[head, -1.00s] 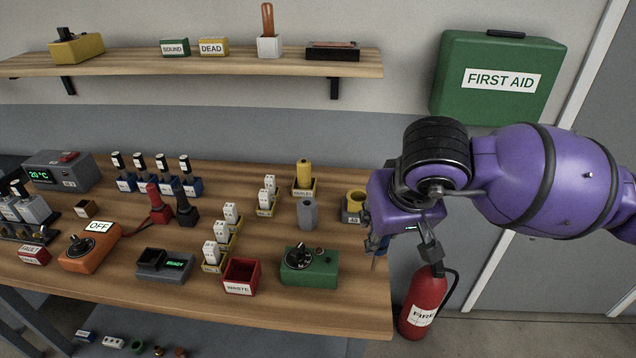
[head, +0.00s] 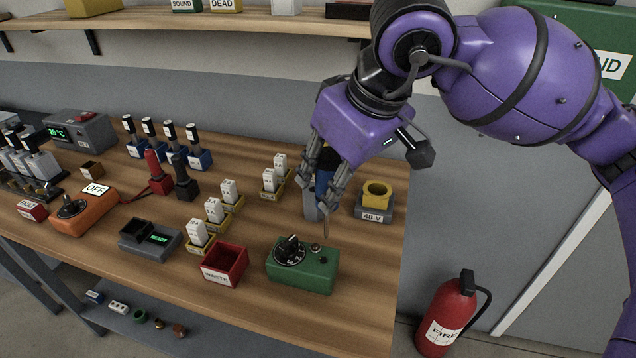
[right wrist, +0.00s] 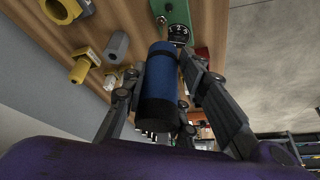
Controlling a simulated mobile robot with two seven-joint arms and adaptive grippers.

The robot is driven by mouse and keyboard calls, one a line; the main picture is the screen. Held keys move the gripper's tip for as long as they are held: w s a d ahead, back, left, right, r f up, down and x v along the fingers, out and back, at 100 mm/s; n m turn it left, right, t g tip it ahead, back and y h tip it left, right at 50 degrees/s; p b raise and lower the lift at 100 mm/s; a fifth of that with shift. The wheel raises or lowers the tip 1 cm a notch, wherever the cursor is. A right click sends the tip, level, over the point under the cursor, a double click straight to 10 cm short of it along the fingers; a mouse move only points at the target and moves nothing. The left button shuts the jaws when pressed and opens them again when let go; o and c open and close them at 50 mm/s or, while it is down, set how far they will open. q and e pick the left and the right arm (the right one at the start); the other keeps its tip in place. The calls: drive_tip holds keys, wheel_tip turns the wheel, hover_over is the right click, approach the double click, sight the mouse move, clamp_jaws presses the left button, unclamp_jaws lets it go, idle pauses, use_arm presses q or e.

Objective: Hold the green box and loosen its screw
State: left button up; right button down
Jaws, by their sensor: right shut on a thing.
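The green box (head: 303,276) sits near the front right of the bench, with a black dial (head: 289,250) and a small round screw (head: 316,247) on top. A dark round spot shows beside the screw. In the right wrist view the green box (right wrist: 173,12) is at the top, partly hidden. My right gripper (head: 329,180) is shut on a screwdriver with a blue handle (right wrist: 160,88). The screwdriver's thin shaft (head: 326,228) points down, its tip just above or beside the box's back right; contact cannot be told. My left gripper is not in view.
A red waste bin (head: 225,264) stands close left of the green box. A grey hexagonal holder (head: 310,206) is partly behind my right gripper. A yellow and grey 48 V unit (head: 374,206) stands near the right bench edge. Bare wood lies in front of the box.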

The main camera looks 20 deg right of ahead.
drive_tip(key=shift+a+r+n, duration=0.3)
drive_tip(key=shift+r+n, duration=0.1)
drive_tip(key=shift+r, duration=0.2)
drive_tip(key=shift+f, duration=0.1)
drive_tip(key=shift+f+b, duration=0.3)
drive_tip(key=shift+b, duration=0.1)
wheel_tip(320, 180, down, 3)
drive_tip(key=shift+f+b, duration=0.2)
drive_tip(key=shift+b, duration=0.95)
drive_tip(key=shift+f, duration=0.25)
drive_tip(key=shift+f+b, duration=0.1)
drive_tip(key=shift+b, duration=0.2)
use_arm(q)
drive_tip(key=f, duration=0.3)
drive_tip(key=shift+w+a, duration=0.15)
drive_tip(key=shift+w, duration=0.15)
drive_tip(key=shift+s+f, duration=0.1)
